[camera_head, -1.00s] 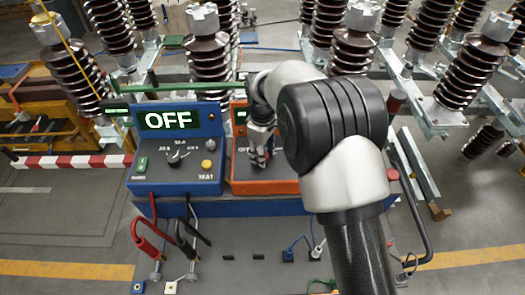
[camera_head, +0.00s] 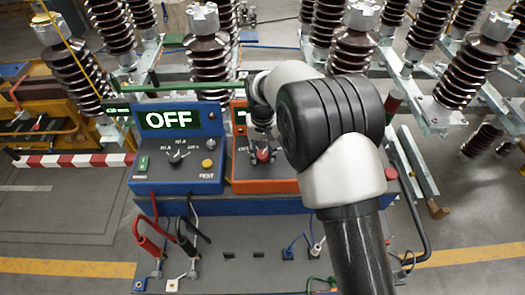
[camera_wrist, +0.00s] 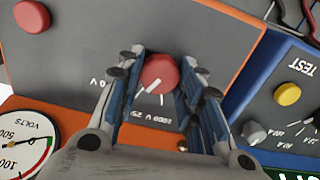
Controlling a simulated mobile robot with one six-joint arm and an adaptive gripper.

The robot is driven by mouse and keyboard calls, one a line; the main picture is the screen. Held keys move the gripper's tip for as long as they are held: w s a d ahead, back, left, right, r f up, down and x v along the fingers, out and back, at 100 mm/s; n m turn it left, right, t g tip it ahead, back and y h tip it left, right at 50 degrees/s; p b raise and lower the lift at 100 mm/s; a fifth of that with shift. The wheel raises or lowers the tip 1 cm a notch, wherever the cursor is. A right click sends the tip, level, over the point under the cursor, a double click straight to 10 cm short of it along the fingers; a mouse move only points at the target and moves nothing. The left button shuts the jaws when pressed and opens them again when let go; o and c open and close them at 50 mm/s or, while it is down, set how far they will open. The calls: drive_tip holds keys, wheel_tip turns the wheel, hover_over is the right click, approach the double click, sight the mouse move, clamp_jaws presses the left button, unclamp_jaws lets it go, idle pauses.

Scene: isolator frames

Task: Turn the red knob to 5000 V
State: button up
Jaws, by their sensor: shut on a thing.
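The red knob (camera_wrist: 160,74) sits on the dark grey panel of the orange-edged instrument (camera_head: 264,186). In the wrist view it lies between the two fingers of my gripper (camera_wrist: 163,84), which is shut on it. I cannot tell which mark the knob points to. In the head view my gripper (camera_head: 262,154) is over the knob, and my arm covers the instrument's right side and much of its display.
A blue instrument (camera_head: 176,150) reading "OFF" stands directly left, with its own dial and yellow button (camera_wrist: 287,94). The wrist view also shows another red knob or button (camera_wrist: 32,16) and a round volts gauge (camera_wrist: 25,143). Cables hang below; brown insulators stand behind.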

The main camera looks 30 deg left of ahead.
sight(262, 154)
drive_tip(key=m, duration=0.6)
drive_tip(key=shift+m, duration=0.3)
idle(0.5)
drive_tip(key=o, duration=1.1)
drive_tip(key=shift+c, duration=0.2)
drive_tip(key=shift+r, duration=0.15)
wheel_tip(262, 154, up, 12)
